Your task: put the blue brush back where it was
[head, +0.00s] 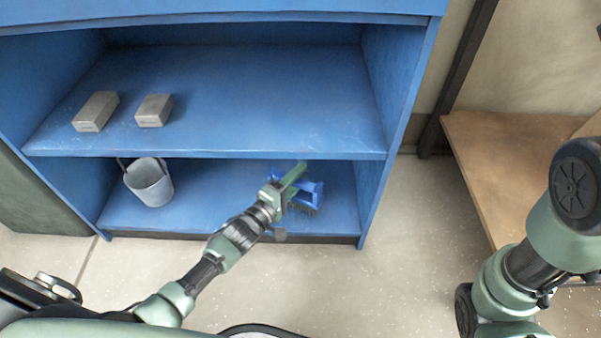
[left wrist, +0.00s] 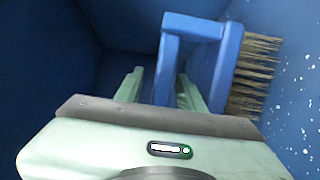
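The blue brush (head: 313,188) is in the lower compartment of the blue shelf, near its right side. Its dark bristles face down to the shelf board. In the left wrist view the brush (left wrist: 228,65) shows its block, tan bristles and loop handle. My left gripper (head: 297,177) reaches into the compartment at the brush. Its two fingers (left wrist: 160,90) are apart, with the bar of the handle between them. A narrow gap shows between the left finger and the bar. Part of the brush is hidden behind the gripper. My right gripper is not visible.
A grey bucket (head: 149,182) stands left in the lower compartment. Two grey blocks (head: 96,111) (head: 153,110) lie on the upper shelf board (head: 250,110), which is close above my left gripper. A wooden surface (head: 500,160) is at the right. The floor (head: 400,270) between is clear.

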